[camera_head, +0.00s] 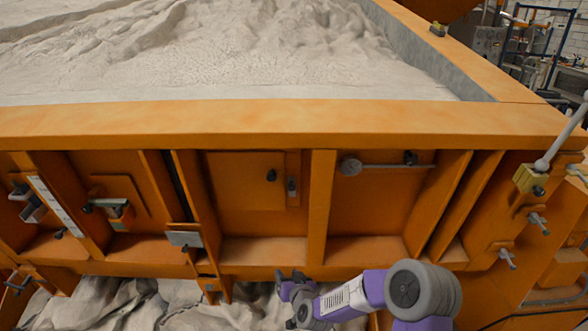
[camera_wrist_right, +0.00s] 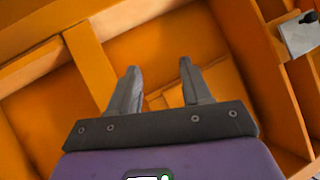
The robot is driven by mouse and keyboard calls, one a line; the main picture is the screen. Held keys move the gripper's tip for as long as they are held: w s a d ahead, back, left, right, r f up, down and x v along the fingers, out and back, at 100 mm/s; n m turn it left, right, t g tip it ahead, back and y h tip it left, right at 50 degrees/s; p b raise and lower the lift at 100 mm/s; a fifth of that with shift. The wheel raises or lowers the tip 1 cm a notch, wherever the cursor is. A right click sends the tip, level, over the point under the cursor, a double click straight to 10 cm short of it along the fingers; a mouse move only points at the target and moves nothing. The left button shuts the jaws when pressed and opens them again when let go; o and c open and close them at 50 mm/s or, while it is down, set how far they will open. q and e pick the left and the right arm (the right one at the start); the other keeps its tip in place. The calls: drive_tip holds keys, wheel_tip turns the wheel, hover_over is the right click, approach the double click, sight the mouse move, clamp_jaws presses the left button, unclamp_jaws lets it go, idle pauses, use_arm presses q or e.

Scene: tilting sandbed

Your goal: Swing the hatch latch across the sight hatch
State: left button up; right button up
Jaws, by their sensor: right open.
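The sight hatch looks to be the flat orange panel (camera_head: 240,180) with a dark knob, in the middle bay of the front wall in the head view. An upright orange strip with a dark knob, seemingly the hatch latch (camera_head: 292,170), stands along its right side, not across it. My right gripper (camera_head: 290,276) is low in front of the wall, below the hatch and apart from it. In the right wrist view its two grey fingers (camera_wrist_right: 160,82) are spread with nothing between them, facing orange panels and ribs. My left gripper is out of view.
A rod with a round grey end (camera_head: 350,166) lies level in the bay to the right. A grey plate (camera_head: 185,239) juts out at lower left. Orange ribs (camera_head: 318,205) divide the bays. The sandbed's rim (camera_head: 270,122) runs above.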

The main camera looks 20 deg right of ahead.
sight(292, 189)
drive_tip(key=w+d+r+m+t+h+p, duration=0.1)
drive_tip(key=w+d+r+t+h+p, duration=0.15)
drive_tip(key=r, duration=0.85)
drive_tip(key=w+d+r+t+h+p, duration=0.1)
drive_tip(key=w+d+r+t+p, duration=0.15)
drive_tip(key=r, duration=0.75)
use_arm(q)
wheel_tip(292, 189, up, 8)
drive_tip(key=p, duration=0.1)
use_arm(e)
drive_tip(key=shift+y, duration=0.25)
drive_tip(key=shift+w+d+r, duration=0.1)
drive_tip(key=shift+w, duration=1.9)
drive_tip(key=shift+w+d+r, duration=0.1)
drive_tip(key=shift+w, duration=1.85)
clamp_jaws()
